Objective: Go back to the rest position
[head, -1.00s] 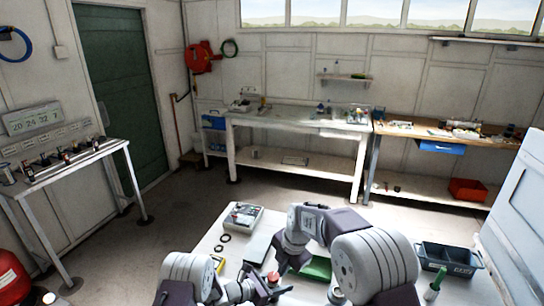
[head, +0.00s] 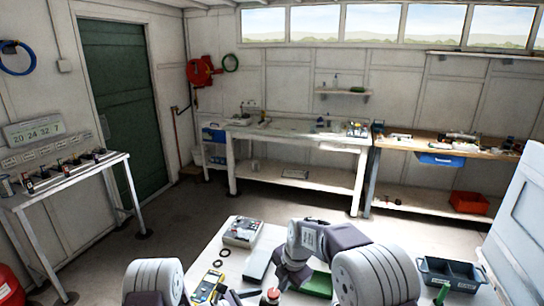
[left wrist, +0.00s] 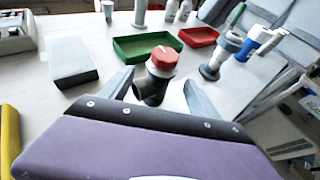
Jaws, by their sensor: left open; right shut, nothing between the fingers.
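In the left wrist view my left gripper (left wrist: 158,98) is open. Its two fingers stand apart, with a dark fitting with a red knob (left wrist: 164,62) showing between and beyond them; I cannot tell whether they touch it. In the head view my left arm comes in at the lower left, and its gripper is mostly cut off by the bottom edge. My right gripper (head: 284,283) is shut and empty over the white table (head: 213,252), close to the red knob (head: 270,295). Its fingertips are hard to make out.
The left wrist view also shows a red tray (left wrist: 198,36). A white cabinet (head: 520,230) stands at right. Floor is clear behind the table.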

